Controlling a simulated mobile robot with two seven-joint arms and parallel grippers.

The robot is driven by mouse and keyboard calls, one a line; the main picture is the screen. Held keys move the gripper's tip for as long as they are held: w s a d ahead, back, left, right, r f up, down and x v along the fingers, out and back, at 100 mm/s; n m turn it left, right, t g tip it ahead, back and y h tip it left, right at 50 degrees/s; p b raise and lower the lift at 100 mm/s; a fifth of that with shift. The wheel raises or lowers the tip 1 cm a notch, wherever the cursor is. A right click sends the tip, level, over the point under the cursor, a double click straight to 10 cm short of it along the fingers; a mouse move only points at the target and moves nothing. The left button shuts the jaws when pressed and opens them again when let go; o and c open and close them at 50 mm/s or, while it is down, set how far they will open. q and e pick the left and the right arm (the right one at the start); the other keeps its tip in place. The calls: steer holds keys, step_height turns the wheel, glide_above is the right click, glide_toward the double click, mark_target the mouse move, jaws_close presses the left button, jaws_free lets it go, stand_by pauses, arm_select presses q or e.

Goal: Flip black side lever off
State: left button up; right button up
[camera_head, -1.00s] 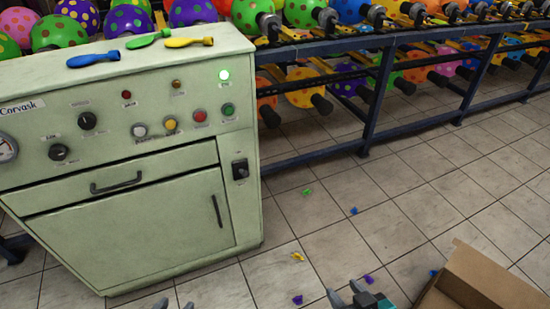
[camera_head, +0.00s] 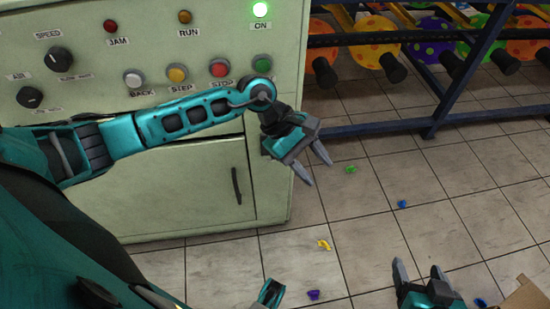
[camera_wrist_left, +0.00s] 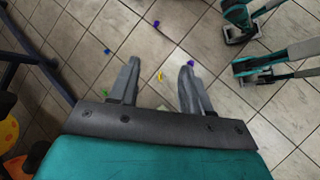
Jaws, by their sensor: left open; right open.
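The pale green machine (camera_head: 190,200) fills the left and middle of the head view. The black side lever is hidden behind my left wrist, near the machine's right front edge. My left gripper (camera_head: 315,171) is open and empty in front of that edge, its fingers pointing down and right over the floor. My right gripper (camera_head: 418,270) is open and empty, low at the right of the head view, away from the machine.
The green ON lamp (camera_head: 260,9) glows. A row of buttons, including the red STOP button (camera_head: 221,68), sits just above my left forearm. A balloon rack (camera_head: 430,120) stands right of the machine. A cardboard box (camera_head: 520,295) is at the lower right. Small balloons lie on the tiled floor.

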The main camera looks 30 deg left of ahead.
arm_select(q)
steer(key=w+a+f+m+y+b, duration=0.1)
steer(key=w+a+m+y, duration=0.15)
steer(key=a, duration=0.35)
steer(key=w+a+f+m+y, duration=0.1)
steer(key=w+a+m+y, duration=0.1)
steer(key=a+y, duration=0.3)
steer(key=shift+t+h, duration=0.3)
steer(key=shift+h, duration=0.15)
steer(key=f, duration=0.2)
steer(key=f+b, duration=0.1)
steer(key=f, duration=0.3)
steer(key=shift+w+a+f+b, duration=0.25)
steer(key=shift+a+f+b, duration=0.05)
steer(key=shift+a+f, duration=0.05)
steer(key=shift+c, duration=0.4)
jaws_close()
